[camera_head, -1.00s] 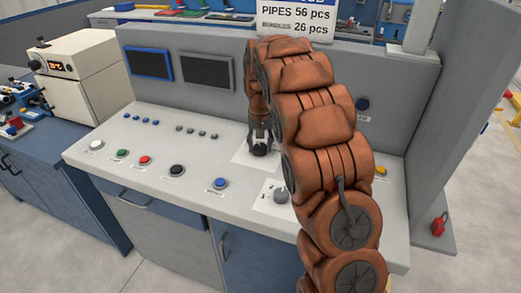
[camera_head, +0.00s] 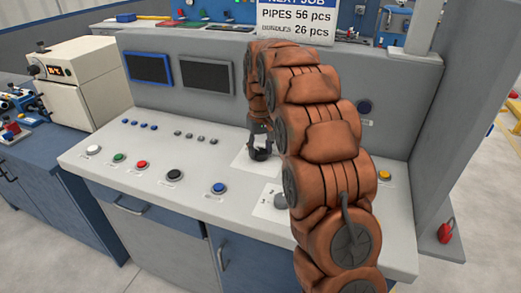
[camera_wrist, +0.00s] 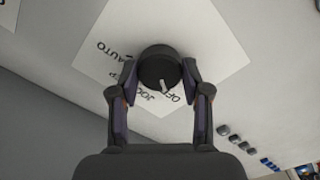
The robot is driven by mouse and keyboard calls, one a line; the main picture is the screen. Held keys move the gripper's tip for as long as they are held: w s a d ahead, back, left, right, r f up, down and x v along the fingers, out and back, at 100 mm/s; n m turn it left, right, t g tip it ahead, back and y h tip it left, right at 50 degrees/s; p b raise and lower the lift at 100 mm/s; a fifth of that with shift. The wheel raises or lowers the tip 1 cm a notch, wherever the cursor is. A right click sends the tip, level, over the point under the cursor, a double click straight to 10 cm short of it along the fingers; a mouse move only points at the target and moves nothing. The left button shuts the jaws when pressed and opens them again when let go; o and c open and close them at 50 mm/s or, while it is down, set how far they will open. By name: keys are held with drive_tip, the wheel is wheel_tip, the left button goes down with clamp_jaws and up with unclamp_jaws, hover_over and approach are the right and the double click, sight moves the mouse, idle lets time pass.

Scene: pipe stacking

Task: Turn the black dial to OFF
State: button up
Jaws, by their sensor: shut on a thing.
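The black dial (camera_wrist: 157,66) sits on a white label plate (camera_wrist: 215,50) on the console. It is round, with a pale pointer mark. My gripper (camera_wrist: 159,72) is shut on it, one finger on each side. Printed words ring the dial's near side: AUTO, a partly hidden word, JOG and OFF (camera_wrist: 178,97). The pointer mark points down and slightly right, towards the OFF and JOG side; its exact setting is hard to tell. In the head view my gripper (camera_head: 261,149) is down at the plate, and the dial is mostly hidden between the fingers.
A second plate with a grey knob (camera_head: 280,201) lies nearer, partly behind my arm. Several push buttons, including a blue one (camera_head: 218,188) and a black one (camera_head: 174,174), line the console front. Two screens (camera_head: 150,67) stand on the upright panel behind.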

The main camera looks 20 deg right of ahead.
sight(260, 151)
drive_tip(key=o, duration=1.1)
drive_tip(key=shift+o, duration=0.2)
drive_tip(key=shift+r, duration=0.1)
wheel_tip(260, 151, up, 12)
idle(0.4)
